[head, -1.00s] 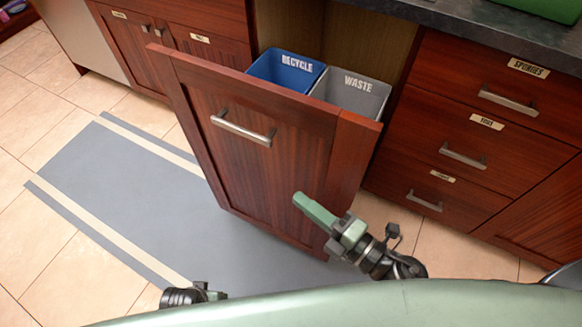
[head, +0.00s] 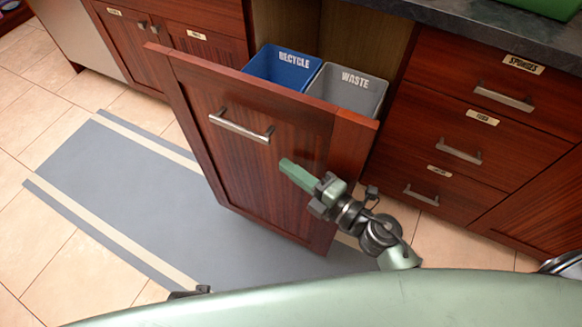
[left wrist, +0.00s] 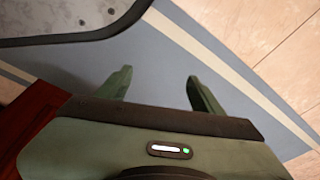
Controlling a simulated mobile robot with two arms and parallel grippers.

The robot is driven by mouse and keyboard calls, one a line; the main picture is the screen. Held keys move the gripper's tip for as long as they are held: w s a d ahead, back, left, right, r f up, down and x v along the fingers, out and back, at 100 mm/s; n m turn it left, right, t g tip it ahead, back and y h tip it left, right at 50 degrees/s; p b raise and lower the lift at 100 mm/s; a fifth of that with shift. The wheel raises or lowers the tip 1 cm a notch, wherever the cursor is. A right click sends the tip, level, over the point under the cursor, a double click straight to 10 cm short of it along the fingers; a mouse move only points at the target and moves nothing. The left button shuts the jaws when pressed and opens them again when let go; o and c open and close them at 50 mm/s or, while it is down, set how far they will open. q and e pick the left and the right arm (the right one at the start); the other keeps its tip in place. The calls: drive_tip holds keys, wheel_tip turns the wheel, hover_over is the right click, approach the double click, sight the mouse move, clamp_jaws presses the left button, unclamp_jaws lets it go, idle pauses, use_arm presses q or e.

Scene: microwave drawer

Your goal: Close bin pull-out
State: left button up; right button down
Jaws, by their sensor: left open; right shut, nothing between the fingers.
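The bin pull-out (head: 240,165) is a reddish wooden front panel with a metal bar handle (head: 241,128), standing out from the cabinet. Behind the panel sit a blue bin marked RECYCLE (head: 284,72) and a grey bin marked WASTE (head: 347,90). My right gripper (head: 284,165) is shut and empty, in front of the panel, below and right of the handle; I cannot tell if it touches. My left gripper (left wrist: 158,84) is open and empty over the floor mat in the left wrist view. In the head view only a dark bit of the left arm shows at the bottom edge.
A drawer stack (head: 465,130) with bar handles, the top one labelled SPONGES, is right of the pull-out. Cabinet doors (head: 190,35) are at the upper left. A grey-blue mat (head: 120,170) with pale stripes covers the open floor at left.

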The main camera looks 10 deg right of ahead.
drive_tip(key=shift+w+d, duration=0.35)
drive_tip(key=shift+w, duration=0.1)
use_arm(q)
drive_tip(key=w+r+b, duration=0.2)
drive_tip(key=r+b, duration=0.1)
drive_tip(key=r, duration=0.7)
drive_tip(key=w+d+r+t+b, duration=0.1)
drive_tip(key=w+r+b, duration=0.1)
drive_tip(key=r, duration=0.8)
drive_tip(key=shift+w+d+r+b, duration=0.15)
drive_tip(key=shift+d+r+b, duration=0.15)
drive_tip(key=shift+b, duration=0.25)
use_arm(e)
drive_tip(key=w+d, duration=0.9)
drive_tip(key=w, duration=0.3)
drive_tip(key=w+d, duration=0.9)
drive_tip(key=w, duration=0.4)
drive_tip(key=shift+w+d, duration=0.3)
drive_tip(key=shift+d, duration=0.05)
use_arm(q)
drive_tip(key=shift+a, duration=0.1)
use_arm(e)
drive_tip(key=shift+a, duration=0.1)
